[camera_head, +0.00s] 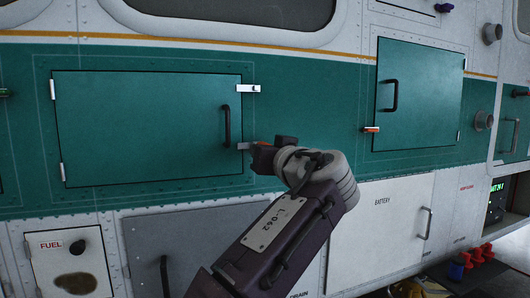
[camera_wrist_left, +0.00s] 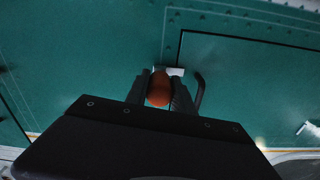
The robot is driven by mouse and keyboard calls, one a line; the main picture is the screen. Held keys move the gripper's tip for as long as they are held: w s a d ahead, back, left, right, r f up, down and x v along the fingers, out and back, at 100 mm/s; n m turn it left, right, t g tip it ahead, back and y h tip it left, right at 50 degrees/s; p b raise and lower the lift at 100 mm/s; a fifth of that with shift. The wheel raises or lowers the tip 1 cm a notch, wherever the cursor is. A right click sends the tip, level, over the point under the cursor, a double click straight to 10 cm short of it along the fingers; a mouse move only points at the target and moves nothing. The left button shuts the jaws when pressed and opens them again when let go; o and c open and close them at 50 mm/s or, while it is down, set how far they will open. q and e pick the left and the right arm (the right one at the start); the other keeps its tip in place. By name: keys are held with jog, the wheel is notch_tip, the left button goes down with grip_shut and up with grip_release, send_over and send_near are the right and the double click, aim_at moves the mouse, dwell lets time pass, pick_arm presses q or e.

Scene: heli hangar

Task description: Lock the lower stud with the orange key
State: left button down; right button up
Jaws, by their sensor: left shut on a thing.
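The large green panel door (camera_head: 140,125) on the left has a silver upper stud plate (camera_head: 249,88) and a silver lower stud plate (camera_head: 244,146) at its right edge. My left gripper (camera_head: 264,156) is at the lower plate. It is shut on the orange key (camera_wrist_left: 158,88), whose rounded orange grip sits between the two fingers in the left wrist view. The lower plate (camera_wrist_left: 172,71) shows just beyond the key there. The key's tip and the stud itself are hidden, so I cannot tell how far they engage. My right gripper is not in view.
A black door handle (camera_head: 227,126) stands close left of my gripper. A smaller green door (camera_head: 417,95) with an orange-tipped latch (camera_head: 371,129) is to the right. Below are a grey panel (camera_head: 195,245) and a white battery door (camera_head: 378,225).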

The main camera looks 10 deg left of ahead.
pick_arm(q)
jog(key=b+v, duration=0.1)
jog(key=v, duration=0.5)
jog(key=shift+b, duration=0.3)
dwell(0.5)
jog(key=p+x, duration=0.1)
jog(key=x, duration=0.3)
jog(key=shift+w+a, duration=0.2)
jog(key=shift+w, duration=0.25)
